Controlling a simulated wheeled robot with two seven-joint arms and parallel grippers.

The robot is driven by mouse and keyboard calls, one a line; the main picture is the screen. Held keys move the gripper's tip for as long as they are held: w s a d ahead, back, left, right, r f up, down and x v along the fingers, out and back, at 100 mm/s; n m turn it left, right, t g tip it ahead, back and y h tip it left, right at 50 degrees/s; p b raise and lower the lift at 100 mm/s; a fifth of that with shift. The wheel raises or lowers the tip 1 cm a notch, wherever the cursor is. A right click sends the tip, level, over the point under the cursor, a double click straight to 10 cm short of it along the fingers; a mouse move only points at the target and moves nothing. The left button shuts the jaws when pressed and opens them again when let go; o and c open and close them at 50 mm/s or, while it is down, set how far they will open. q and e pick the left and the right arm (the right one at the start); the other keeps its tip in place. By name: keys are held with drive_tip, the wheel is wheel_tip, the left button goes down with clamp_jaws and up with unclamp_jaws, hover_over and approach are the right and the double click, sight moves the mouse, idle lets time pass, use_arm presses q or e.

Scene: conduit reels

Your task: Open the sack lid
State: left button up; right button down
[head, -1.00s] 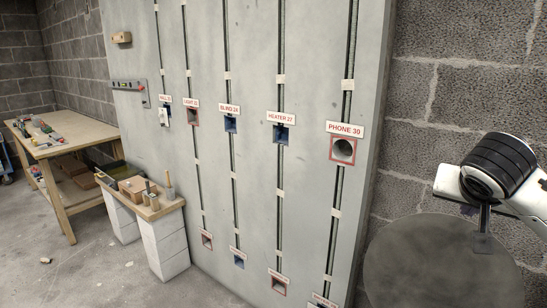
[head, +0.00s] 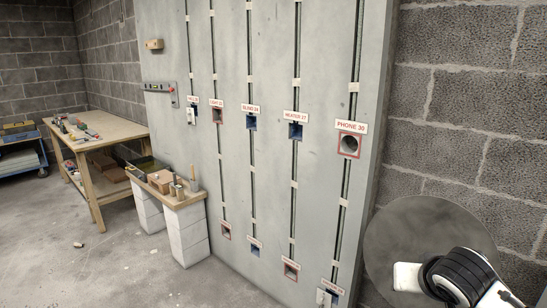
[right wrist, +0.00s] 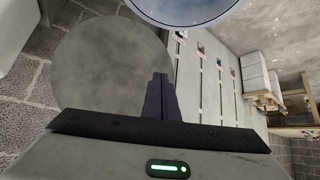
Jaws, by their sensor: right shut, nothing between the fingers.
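No sack can be made out, and I cannot tell whether any lid in view belongs to one. A large flat grey disc (head: 415,225) stands at the right, in front of the block wall; it also fills the upper left of the right wrist view (right wrist: 105,75). My right gripper (right wrist: 161,80) has dark fingers shut together with nothing between them. In the right wrist view they overlap the disc's right edge; contact cannot be told. In the head view my right arm is low at the right, over the disc's lower part, its fingertips not clearly seen. My left gripper is not in view.
A grey panel (head: 275,60) with vertical slots and labelled boxes, including PHONE 30 (head: 349,146), stands left of the disc. A small bench (head: 178,199) on white blocks, a wooden worktable (head: 108,134) and a blue cart (head: 20,158) are farther left. Floor between is mostly clear.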

drive_tip(key=s+a+f+n+y, duration=0.2)
drive_tip(key=s+a+f, duration=0.35)
drive_tip(key=f, duration=0.45)
drive_tip(key=s+a+f+n+y, duration=0.2)
drive_tip(key=s+a+f, duration=0.3)
drive_tip(key=f, duration=0.4)
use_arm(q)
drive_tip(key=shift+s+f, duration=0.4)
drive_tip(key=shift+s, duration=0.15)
use_arm(e)
drive_tip(key=s+a+f, duration=0.2)
drive_tip(key=s+f, duration=0.3)
drive_tip(key=s, duration=0.2)
drive_tip(key=s+a+f+n+y, duration=0.1)
drive_tip(key=s+a+f, duration=0.2)
drive_tip(key=s+f, duration=0.2)
drive_tip(key=s, duration=0.3)
drive_tip(key=shift+s+a, duration=0.15)
drive_tip(key=shift+s, duration=0.05)
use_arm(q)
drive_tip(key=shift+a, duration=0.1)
use_arm(e)
drive_tip(key=shift+a+f, duration=0.1)
